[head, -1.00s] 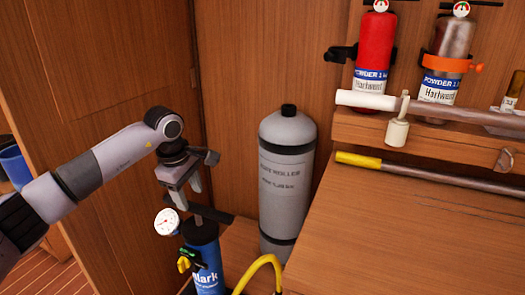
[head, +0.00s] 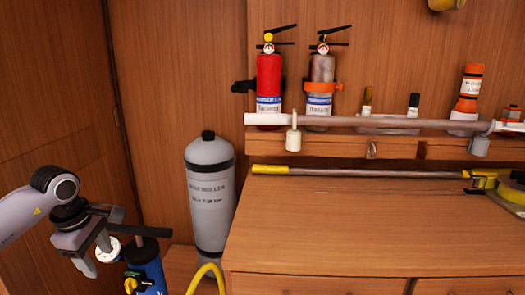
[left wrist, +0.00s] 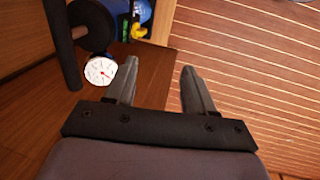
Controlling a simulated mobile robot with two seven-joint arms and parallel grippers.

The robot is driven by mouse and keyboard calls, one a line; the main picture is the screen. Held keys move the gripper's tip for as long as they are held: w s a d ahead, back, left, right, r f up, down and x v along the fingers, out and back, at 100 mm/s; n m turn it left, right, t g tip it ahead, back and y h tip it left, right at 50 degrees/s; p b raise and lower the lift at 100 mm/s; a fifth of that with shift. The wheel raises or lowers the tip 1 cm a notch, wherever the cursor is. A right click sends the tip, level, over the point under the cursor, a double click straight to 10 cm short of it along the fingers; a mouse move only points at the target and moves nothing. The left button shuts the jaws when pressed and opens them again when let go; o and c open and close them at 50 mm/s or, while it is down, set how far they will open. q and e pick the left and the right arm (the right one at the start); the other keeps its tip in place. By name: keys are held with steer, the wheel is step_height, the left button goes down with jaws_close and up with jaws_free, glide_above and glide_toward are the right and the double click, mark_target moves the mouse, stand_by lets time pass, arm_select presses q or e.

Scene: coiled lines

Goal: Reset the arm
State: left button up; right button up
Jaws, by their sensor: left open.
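My left gripper (head: 97,254) is at the lower left of the head view, in front of the wooden wall and beside the top of a blue pump (head: 149,268) with a white dial gauge (head: 107,249). Its fingers are apart and nothing is between them. In the left wrist view both fingers (left wrist: 157,88) show, spread over the wooden floor. My right gripper is in neither view.
A wooden cabinet (head: 370,225) fills the right. Above it are a red extinguisher (head: 269,85), a silver one (head: 321,75) and long poles (head: 375,122). The cabinet top's middle is clear.

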arm_select(q)
steer(key=s+d+f+n+h+p, duration=0.1)
steer(key=d+f+h, duration=0.15)
steer(key=d, duration=0.35)
steer(key=s+d+f+h, duration=0.1)
steer(key=s+d+h, duration=0.15)
steer(key=d, duration=0.35)
steer(key=s+d+f+n+h+p, duration=0.1)
steer(key=d+h, duration=0.2)
steer(key=d, duration=0.3)
steer(key=s+d+r+n+t+h+p, duration=0.3)
steer(key=s+d+r+n+t+h, duration=0.15)
steer(key=d+n+h, duration=0.75)
steer(key=s+a+f+n+t+y+p, duration=0.1)
steer(key=a+f+n+t+y, duration=0.35)
steer(key=n, duration=0.85)
steer(key=s+a+f+n+t+y+p, duration=0.15)
steer(key=a+n+t+y, duration=0.4)
steer(key=n+y, duration=0.6)
steer(key=s+a+f+n+g+y+p, duration=0.1)
steer(key=s+a+f+n+g, duration=0.1)
steer(key=s+f+n, duration=0.3)
steer(key=s+a+f+n+g+y, duration=0.1)
steer(key=s+a+f+n+g, duration=0.2)
steer(key=s+n, duration=0.5)
step_height(320, 180, down, 2)
steer(key=shift+f+n+g+p, duration=0.2)
steer(key=shift+n+g+p, duration=0.2)
steer(key=shift+n+g, duration=0.2)
